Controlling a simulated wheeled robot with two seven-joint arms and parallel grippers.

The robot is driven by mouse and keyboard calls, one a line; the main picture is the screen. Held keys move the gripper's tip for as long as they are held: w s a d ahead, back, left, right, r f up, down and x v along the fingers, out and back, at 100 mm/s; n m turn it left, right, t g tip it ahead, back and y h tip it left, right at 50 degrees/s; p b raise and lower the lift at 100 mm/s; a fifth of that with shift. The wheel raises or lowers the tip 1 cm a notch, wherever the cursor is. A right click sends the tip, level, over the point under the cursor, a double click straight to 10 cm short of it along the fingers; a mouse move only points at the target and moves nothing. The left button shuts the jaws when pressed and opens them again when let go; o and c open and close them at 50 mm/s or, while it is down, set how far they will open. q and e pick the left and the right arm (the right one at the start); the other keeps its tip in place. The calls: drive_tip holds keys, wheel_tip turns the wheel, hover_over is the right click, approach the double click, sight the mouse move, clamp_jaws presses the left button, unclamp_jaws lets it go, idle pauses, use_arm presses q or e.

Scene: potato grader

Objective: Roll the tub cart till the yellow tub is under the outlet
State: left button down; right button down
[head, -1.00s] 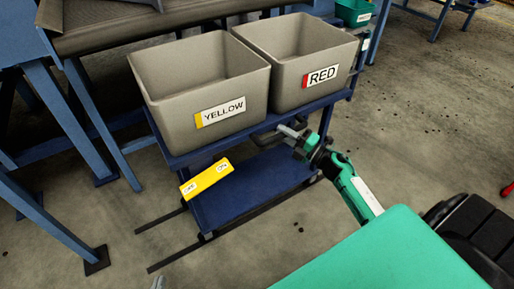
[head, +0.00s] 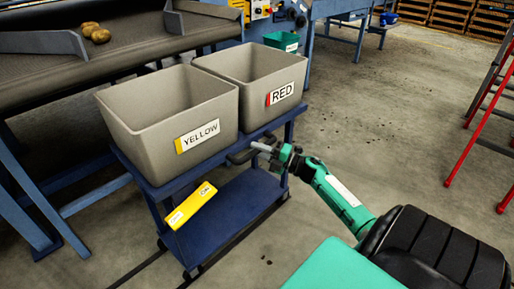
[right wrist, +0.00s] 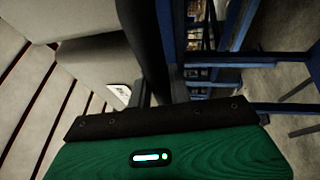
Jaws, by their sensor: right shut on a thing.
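The blue tub cart (head: 227,214) stands beside the conveyor. The grey yellow-labelled tub (head: 150,143) sits on its left side and the grey red-labelled tub (head: 262,112) on its right. My right gripper (head: 262,147) is shut on the cart's dark handle (head: 240,156), below the red-labelled tub. The right wrist view shows the green gripper body (right wrist: 165,155) close up; its fingertips are hard to make out there. My left gripper is out of view. I cannot pick out the outlet with certainty.
A dark conveyor belt (head: 125,43) with a few potatoes (head: 97,34) runs behind the cart. A yellow bar (head: 190,205) with two white labels is at the cart's front. Dark floor rails (head: 138,268) run past its base. A red ladder (head: 485,105) stands right; floor between is clear.

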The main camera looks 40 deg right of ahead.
drive_tip(key=shift+d, duration=0.25)
drive_tip(key=c, duration=1.3)
unclamp_jaws()
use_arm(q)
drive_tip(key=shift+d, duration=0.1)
use_arm(e)
drive_tip(key=shift+s+d+f, duration=0.1)
drive_tip(key=shift+s, duration=0.1)
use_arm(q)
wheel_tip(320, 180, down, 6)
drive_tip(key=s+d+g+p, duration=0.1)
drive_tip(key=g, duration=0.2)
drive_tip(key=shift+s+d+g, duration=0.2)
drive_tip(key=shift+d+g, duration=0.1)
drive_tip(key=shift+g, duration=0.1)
use_arm(e)
drive_tip(key=v, duration=1.3)
drive_tip(key=shift+s, duration=0.2)
